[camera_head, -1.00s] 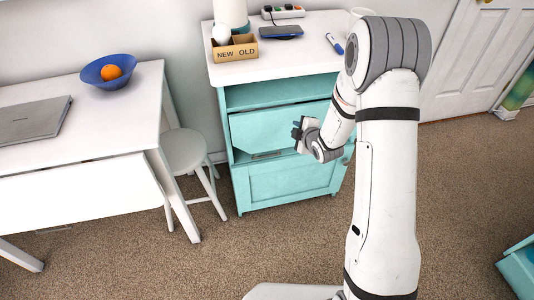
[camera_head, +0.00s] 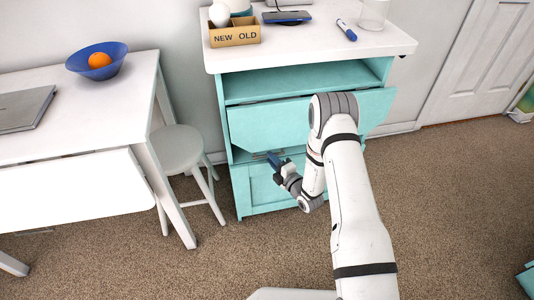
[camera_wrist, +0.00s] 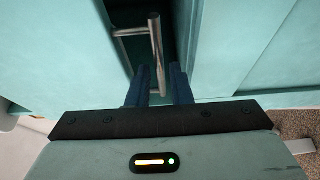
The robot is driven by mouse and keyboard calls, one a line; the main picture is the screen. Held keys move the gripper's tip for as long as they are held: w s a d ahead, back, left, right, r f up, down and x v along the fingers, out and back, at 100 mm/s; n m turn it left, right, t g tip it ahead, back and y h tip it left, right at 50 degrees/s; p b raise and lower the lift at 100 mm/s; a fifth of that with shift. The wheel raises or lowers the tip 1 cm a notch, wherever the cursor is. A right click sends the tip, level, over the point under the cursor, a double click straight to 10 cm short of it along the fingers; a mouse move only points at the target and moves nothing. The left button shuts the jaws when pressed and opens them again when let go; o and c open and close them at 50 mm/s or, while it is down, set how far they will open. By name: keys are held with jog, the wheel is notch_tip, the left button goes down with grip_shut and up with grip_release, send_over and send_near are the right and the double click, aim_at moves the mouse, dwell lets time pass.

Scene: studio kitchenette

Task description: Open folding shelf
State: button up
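The turquoise cabinet (camera_head: 300,84) has a flat front panel (camera_head: 268,122) that stands tilted out, above a dark gap and a lower door. A metal bar handle (camera_head: 262,156) sits near the panel's lower edge. My gripper (camera_head: 273,160) is at this handle, low in front of the cabinet. In the wrist view, the handle (camera_wrist: 156,48) runs between the two blue fingers of my gripper (camera_wrist: 160,82). The fingers stand apart with a narrow gap around the bar's near end; I see no clear contact. My arm hides the panel's right part in the head view.
A white stool (camera_head: 178,148) and white table (camera_head: 95,105) stand left of the cabinet. The table holds a blue bowl (camera_head: 78,62) with an orange and a laptop (camera_head: 22,108). A box (camera_head: 235,38) and marker (camera_head: 346,30) lie on the cabinet top.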

jog(key=shift+b+x, duration=0.3)
jog(key=shift+x, duration=2.1)
jog(key=shift+d, duration=0.1)
grip_shut()
